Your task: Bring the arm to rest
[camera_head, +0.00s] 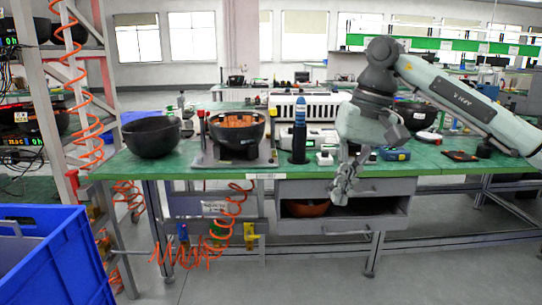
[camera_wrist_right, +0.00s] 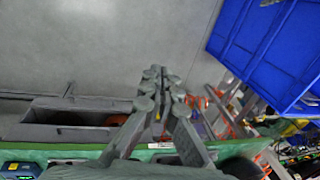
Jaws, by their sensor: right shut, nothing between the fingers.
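My right arm comes in from the right in the head view, over the green workbench (camera_head: 440,160). My right gripper (camera_head: 340,192) hangs down in front of the bench's front edge, before the drawer unit. Its fingers are together and hold nothing. In the right wrist view the right gripper (camera_wrist_right: 160,72) points out over the bare grey floor, with its fingertips touching. My left gripper is in neither view.
A blue crate (camera_head: 55,255) stands at the lower left. A rack (camera_head: 60,95) with coiled orange hoses rises at the left. On the bench are a black bowl (camera_head: 152,137), a fixture holding another bowl (camera_head: 237,130), and a dark bottle (camera_head: 299,135). Floor before the bench is clear.

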